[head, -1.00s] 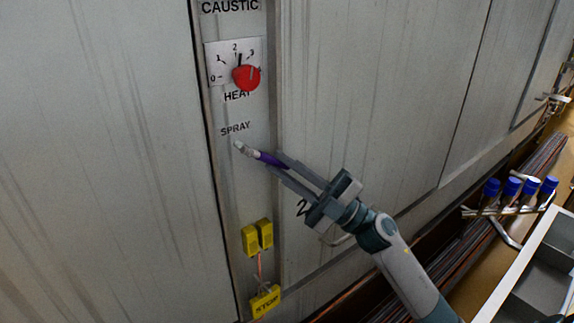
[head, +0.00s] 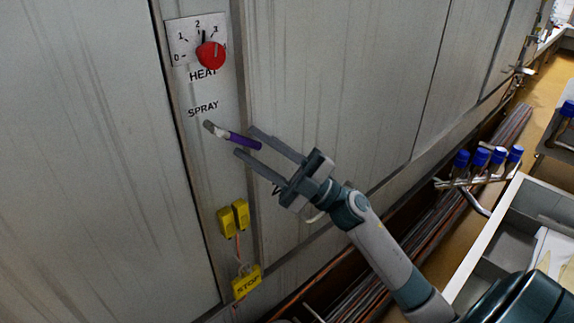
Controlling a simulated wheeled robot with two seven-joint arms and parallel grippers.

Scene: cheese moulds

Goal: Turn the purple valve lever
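The purple valve lever (head: 243,140) sticks out from a pale metal fitting under the word SPRAY on the narrow wall panel. It points to the right and slightly down. My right gripper (head: 244,141) is open, with one finger above the lever's purple end and one below it in the picture. Gaps show between the fingers and the lever, and I cannot tell how deep the lever sits between them. My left gripper is not in view.
A red knob (head: 211,55) on a 0-to-3 dial sits above the lever. Blue-capped valves (head: 481,157) and a grey compartment tray (head: 490,235) stand to the right.

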